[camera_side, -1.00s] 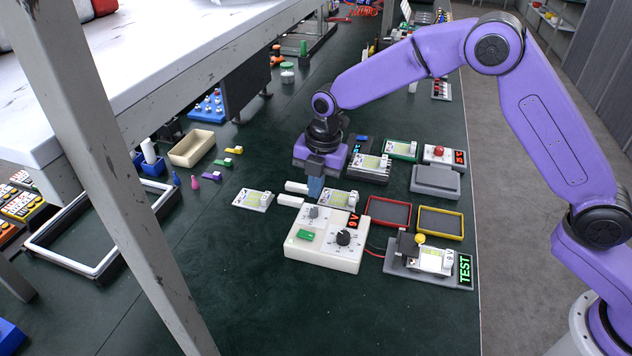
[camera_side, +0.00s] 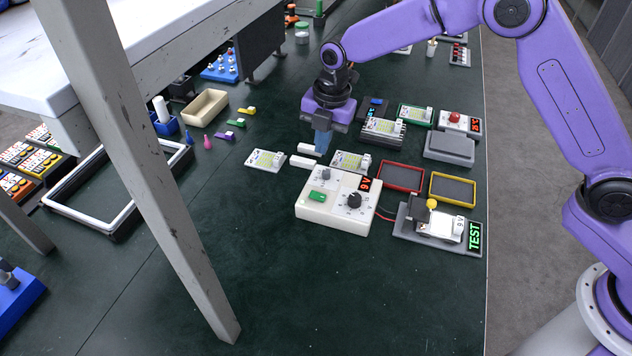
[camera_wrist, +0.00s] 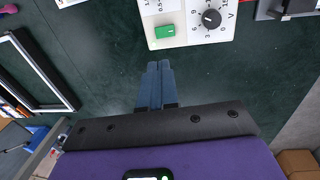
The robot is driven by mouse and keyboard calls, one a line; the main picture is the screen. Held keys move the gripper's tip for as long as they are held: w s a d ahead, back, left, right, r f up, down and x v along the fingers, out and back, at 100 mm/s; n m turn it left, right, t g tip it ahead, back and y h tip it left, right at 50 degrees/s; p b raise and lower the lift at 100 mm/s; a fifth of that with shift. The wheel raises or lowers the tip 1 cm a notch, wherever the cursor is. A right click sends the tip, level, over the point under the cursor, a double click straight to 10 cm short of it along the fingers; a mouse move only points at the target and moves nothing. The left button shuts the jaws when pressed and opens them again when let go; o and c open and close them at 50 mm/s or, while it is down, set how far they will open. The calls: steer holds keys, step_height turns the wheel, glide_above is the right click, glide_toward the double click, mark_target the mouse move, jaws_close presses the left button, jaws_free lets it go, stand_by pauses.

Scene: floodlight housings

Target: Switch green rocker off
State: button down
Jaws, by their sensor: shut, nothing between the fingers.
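The green rocker (camera_side: 317,196) is set in the front left of a white control box (camera_side: 335,215) in the side view. It also shows at the box's near edge in the wrist view (camera_wrist: 165,31); which way it is tipped I cannot tell. The box has a black dial (camera_side: 354,200), a grey knob (camera_side: 324,174) and a red 9V display (camera_side: 366,184). My gripper (camera_side: 321,154) is shut and empty. In the side view it hangs behind the box; in the wrist view its blue fingertips (camera_wrist: 159,66) are apart from the rocker.
Red (camera_side: 401,176) and yellow (camera_side: 452,189) trays lie right of the box. A grey TEST stand (camera_side: 412,231) is at the right, joined to the box by a red wire. A small circuit board (camera_side: 265,160) lies left. The green mat in front of the box is clear.

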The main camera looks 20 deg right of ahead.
mark_target(320, 196)
steer(key=f, duration=0.9)
steer(key=w+a+f, duration=0.1)
steer(key=f, duration=0.4)
steer(key=shift+w+a, duration=0.1)
steer(key=shift+f, duration=0.2)
steer(key=shift+s+d, duration=0.6)
steer(key=shift+r, duration=0.15)
